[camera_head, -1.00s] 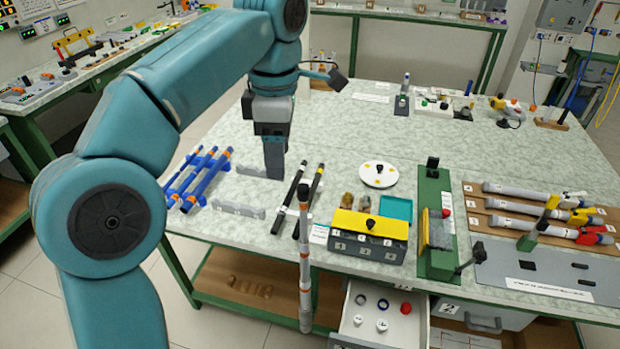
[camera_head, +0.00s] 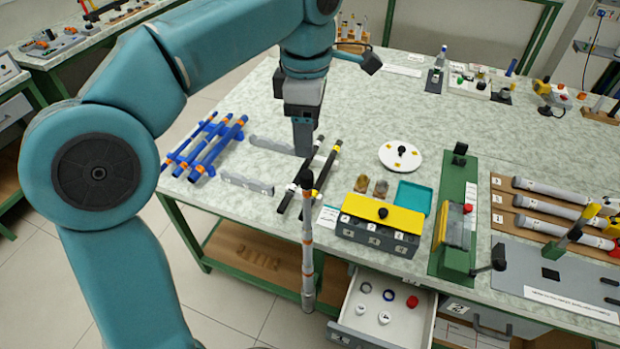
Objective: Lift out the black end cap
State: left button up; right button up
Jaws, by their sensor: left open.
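I cannot single out a loose black end cap. Small black round pieces show as the knob (camera_head: 383,212) on the yellow lid (camera_head: 362,209) of the grey numbered box (camera_head: 377,236), the knob (camera_head: 402,150) on a white disc (camera_head: 400,157), and the dark top (camera_head: 306,178) of the upright banded rod (camera_head: 308,250). My left gripper (camera_head: 303,152) points down just left of the far ends of two black rods (camera_head: 321,177). It is open and holds nothing that I can see; its jaw gap is hidden from this angle. My right gripper is not in view.
An open drawer (camera_head: 349,318) below the table edge holds rings, white caps and a red cap. Blue rods (camera_head: 205,150) lie on a rack at the left. A green fixture (camera_head: 455,220) stands right of the box.

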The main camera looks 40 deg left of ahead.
pick_arm(q)
send_over(307, 174)
jog(key=f, duration=0.5)
jog(key=shift+a, duration=0.2)
jog(key=shift+s+d+f, duration=0.1)
jog(key=shift+d+f, duration=0.1)
jog(key=shift+f, duration=0.25)
notch_tip(307, 174, down, 5)
jog(key=shift+r, duration=0.2)
jog(key=shift+r, duration=0.1)
jog(key=shift+c, duration=0.9)
jog(key=c, duration=0.7)
